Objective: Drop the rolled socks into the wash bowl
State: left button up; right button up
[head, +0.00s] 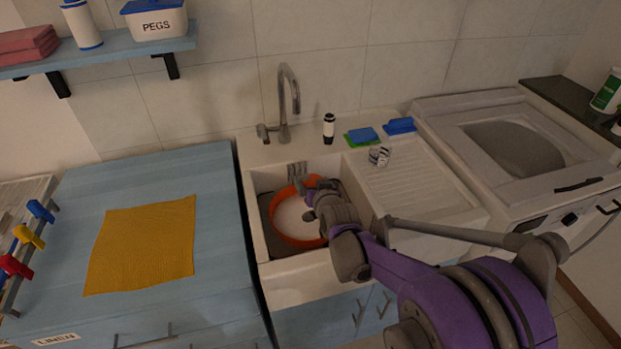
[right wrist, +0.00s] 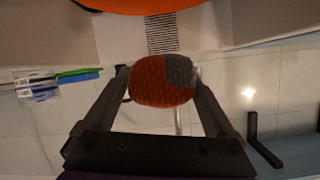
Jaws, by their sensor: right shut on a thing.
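An orange-rimmed wash bowl (head: 284,236) with a pale inside sits in the white sink (head: 262,183). Part of its orange rim shows at the top of the right wrist view (right wrist: 150,5). My right gripper (head: 305,189) is above the bowl, toward its far side. In the right wrist view the gripper (right wrist: 160,80) is shut on a rounded orange and grey bundle (right wrist: 158,82), which looks like the rolled socks. The bundle is held between both fingers, apart from the bowl. In the head view the gripper and arm mostly hide it. My left gripper is not in view.
A tap (head: 285,105) rises behind the sink. A dark-and-white bottle (head: 328,128), blue and green sponges (head: 362,136) and a small striped bundle (head: 379,155) stand near the ribbed drainer (head: 410,185). A yellow cloth (head: 143,245) lies on the blue cabinet (head: 217,190).

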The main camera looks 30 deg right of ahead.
aim_at(312, 177)
jog(key=shift+s+f+b, duration=0.1)
jog(key=shift+f+b, duration=0.2)
jog(key=shift+f, duration=0.25)
notch_tip(312, 177, down, 4)
jog(key=b, duration=0.3)
jog(key=shift+f, duration=0.15)
jog(key=o, duration=1)
jog(key=shift+o, duration=0.2)
notch_tip(312, 177, up, 10)
jog(key=shift+r+p, duration=0.1)
jog(key=shift+p, duration=0.85)
